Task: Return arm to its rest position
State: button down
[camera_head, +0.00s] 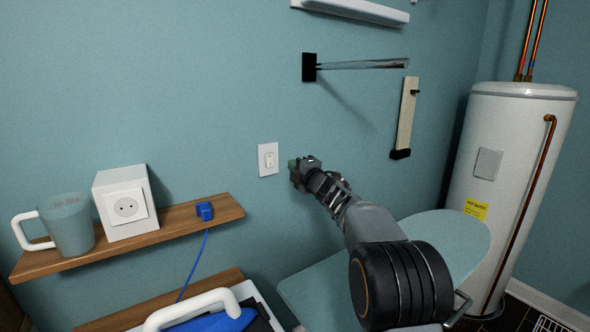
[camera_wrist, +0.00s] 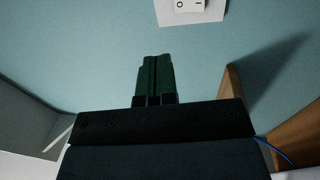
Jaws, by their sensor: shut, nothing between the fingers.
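My arm reaches out from the lower right in the head view, with my gripper (camera_head: 297,170) close to the blue wall, just right of and below a white light switch (camera_head: 268,159). In the wrist view, the green fingers of my gripper (camera_wrist: 154,62) are together with nothing between them. The switch (camera_wrist: 188,8) shows at the top of the wrist view, beyond the fingertips and apart from them. Its rocker carries O and I marks.
An ironing board (camera_head: 452,232) lies below my arm. A water heater (camera_head: 508,190) stands right. A metal rail (camera_head: 360,65) projects above.

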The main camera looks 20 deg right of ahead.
dwell(0.4)
jog(key=d+f+m+g+h, duration=0.2)
jog(key=d+f+m+h, duration=0.35)
jog(key=f+m, duration=0.25)
jog(key=s+d+f+m+g+h, duration=0.1)
jog(key=s+f+m+g+h, duration=0.4)
jog(key=s+f+m, duration=0.4)
jog(key=s+a+f+m+g+y, duration=0.1)
jog(key=s+a+f+g, duration=0.1)
jog(key=s, duration=0.8)
jog(key=s+a+f+m+g+y, duration=0.1)
jog(key=s+a, duration=0.4)
jog(key=s, duration=0.5)
jog(key=s+a+f+m+g+y, duration=0.2)
jog(key=s+g, duration=0.3)
jog(key=s, duration=0.6)
jog(key=shift+a+f+m, duration=0.3)
jog(key=shift+a, duration=0.45)
jog(key=shift+y, duration=0.25)
